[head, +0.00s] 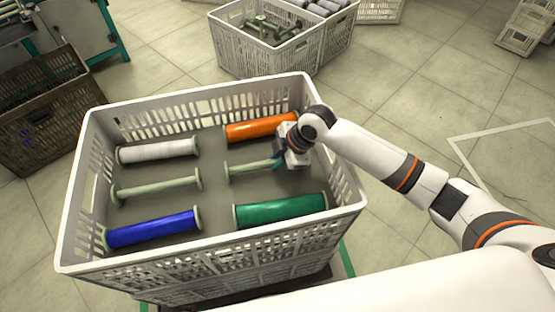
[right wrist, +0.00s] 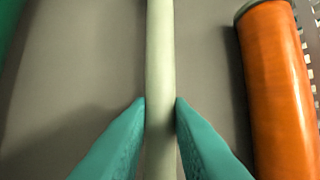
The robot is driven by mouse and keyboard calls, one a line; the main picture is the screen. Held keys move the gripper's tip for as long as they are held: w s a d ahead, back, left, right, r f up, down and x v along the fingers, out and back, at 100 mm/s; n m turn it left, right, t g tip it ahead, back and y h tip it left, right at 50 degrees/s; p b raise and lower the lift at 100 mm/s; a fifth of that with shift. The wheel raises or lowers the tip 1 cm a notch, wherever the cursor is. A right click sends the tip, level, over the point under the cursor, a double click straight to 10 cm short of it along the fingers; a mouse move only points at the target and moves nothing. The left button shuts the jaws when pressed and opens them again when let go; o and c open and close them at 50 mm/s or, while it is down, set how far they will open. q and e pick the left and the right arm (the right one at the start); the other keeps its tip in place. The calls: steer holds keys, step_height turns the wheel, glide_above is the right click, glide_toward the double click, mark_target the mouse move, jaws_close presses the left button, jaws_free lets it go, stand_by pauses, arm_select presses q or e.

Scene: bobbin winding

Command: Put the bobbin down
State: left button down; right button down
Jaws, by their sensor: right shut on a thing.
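My right gripper (head: 279,160) reaches into the white crate (head: 78,222) from the right. Its teal fingers (right wrist: 161,108) are shut on the shaft of a pale, empty bobbin (right wrist: 160,55), one on each side. In the head view this bobbin (head: 247,168) lies level, between the orange bobbin (head: 261,128) and the green bobbin (head: 281,209). Its right end is hidden behind the gripper. It is at or close to the crate floor; I cannot tell if it touches. My left gripper is not in view.
In the crate's left column lie a white bobbin (head: 158,150), another empty bobbin (head: 156,188) and a blue bobbin (head: 153,229). The crate's right wall is close to my right wrist. Another crate (head: 272,60) stands behind, and a brown crate (head: 42,120) at the left.

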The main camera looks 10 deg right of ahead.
steer(key=c, duration=1.3)
jaws_free()
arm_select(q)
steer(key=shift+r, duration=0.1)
arm_select(e)
steer(key=shift+d+r, duration=0.1)
steer(key=shift+r, duration=0.3)
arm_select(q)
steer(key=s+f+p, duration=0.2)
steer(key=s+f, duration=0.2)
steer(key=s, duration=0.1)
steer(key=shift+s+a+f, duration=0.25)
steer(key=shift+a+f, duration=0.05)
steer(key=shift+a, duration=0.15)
arm_select(e)
steer(key=v, duration=1.1)
steer(key=shift+s, duration=0.15)
